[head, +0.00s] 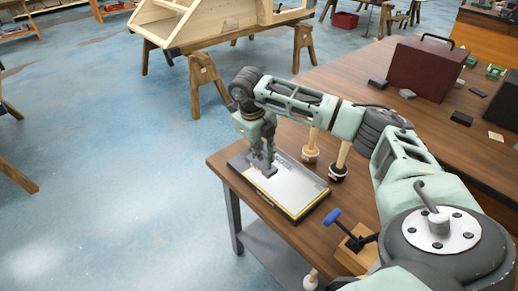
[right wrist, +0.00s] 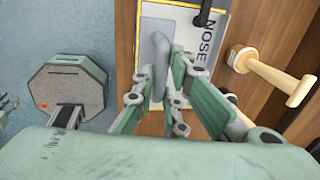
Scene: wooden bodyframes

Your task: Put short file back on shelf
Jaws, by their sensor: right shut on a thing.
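My right gripper (head: 264,167) is over a flat pale board with a yellow-lined edge (head: 297,190) on the near left corner of the wooden table (head: 225,165). In the right wrist view its fingers (right wrist: 168,72) are shut on a grey, rounded bar (right wrist: 159,50). The bar may be the short file; its far end is hard to make out against the board. I cannot tell whether it touches the board. No other file is clear to me. A grey lower shelf (head: 268,247) shows under the table. My left gripper is not clearly in view.
Wooden-handled tools (head: 342,158) stand right of the board. A blue-handled tool on a wooden block (head: 355,244) is nearer. A dark red case (head: 427,68) and small dark blocks are farther back. Low shelves (head: 18,28) stand far left; the blue floor (head: 110,150) is largely clear.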

